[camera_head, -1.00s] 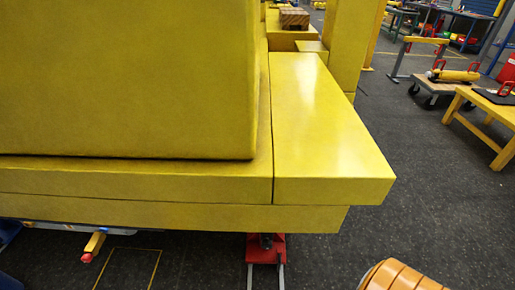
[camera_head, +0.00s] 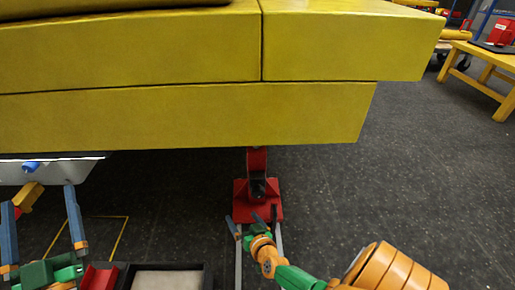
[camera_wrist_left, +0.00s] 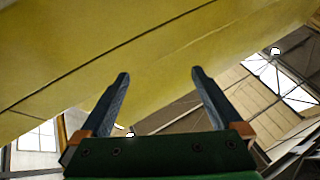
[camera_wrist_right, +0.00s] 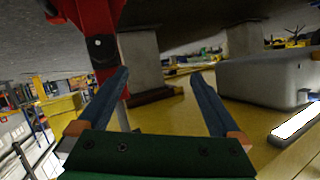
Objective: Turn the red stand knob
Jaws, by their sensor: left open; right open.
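The red stand (camera_head: 257,208) stands on the floor beneath the yellow boom's lower beam, with a dark round part (camera_head: 258,187) on its front. It also shows at the upper left of the right wrist view (camera_wrist_right: 97,22), with a small round pale-centred detail; I cannot tell whether this is the knob. My right gripper (camera_head: 252,218) is open and empty, just in front of the stand's base; its fingers partly cover the grey rails. My left gripper (camera_head: 40,198) is open and empty at the far left, below the beam.
The yellow boom (camera_head: 180,118) spans the view above both grippers. A yellow bar with a red end (camera_head: 30,194) shows between the left gripper's fingers, beneath a pale panel. A yellow table (camera_head: 480,52) stands at the right.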

